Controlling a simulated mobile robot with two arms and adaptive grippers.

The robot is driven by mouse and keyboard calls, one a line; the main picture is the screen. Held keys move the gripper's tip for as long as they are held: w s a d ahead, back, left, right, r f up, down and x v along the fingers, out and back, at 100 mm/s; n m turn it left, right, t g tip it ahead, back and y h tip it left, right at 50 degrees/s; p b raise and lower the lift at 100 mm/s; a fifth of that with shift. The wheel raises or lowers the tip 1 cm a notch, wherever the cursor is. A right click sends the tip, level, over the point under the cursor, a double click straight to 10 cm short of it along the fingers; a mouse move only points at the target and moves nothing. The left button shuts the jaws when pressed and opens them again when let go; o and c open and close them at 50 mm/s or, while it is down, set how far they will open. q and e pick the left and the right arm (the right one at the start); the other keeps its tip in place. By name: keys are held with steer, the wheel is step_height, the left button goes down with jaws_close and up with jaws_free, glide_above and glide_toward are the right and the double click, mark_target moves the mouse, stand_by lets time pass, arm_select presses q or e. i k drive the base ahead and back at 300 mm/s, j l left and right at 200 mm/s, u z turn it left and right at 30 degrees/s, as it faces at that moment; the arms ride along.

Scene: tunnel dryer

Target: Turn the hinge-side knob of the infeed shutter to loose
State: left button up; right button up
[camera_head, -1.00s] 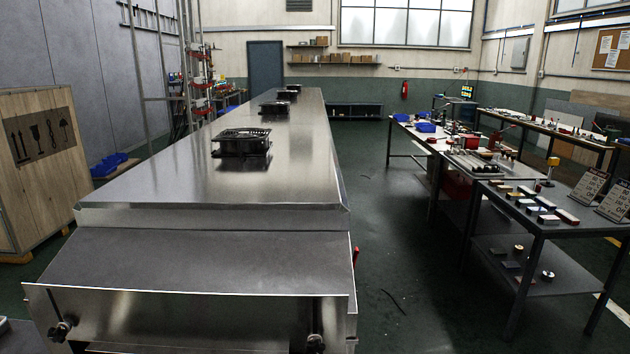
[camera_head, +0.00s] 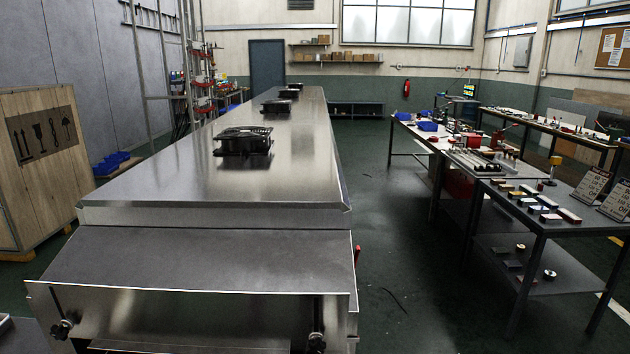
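The tunnel dryer (camera_head: 250,190) is a long stainless steel body running away from me. At its near end, under a sloping hood (camera_head: 200,258), hangs the metal front panel of the infeed shutter (camera_head: 190,305). A dark knob (camera_head: 62,330) sits at the panel's left end. Another dark knob (camera_head: 317,340) sits at its right end, near the bottom edge of the view. I cannot tell which knob is on the hinge side, or whether either is loose. Neither of my grippers shows.
A wooden crate (camera_head: 38,170) stands at the left. Black fan units (camera_head: 243,141) sit on the dryer's top. A dark table (camera_head: 560,222) with small blocks stands at the right. The floor (camera_head: 400,250) between dryer and tables is mostly clear, with a thin dark strip lying on it.

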mark_target(60, 332)
steer(key=u, duration=1.45)
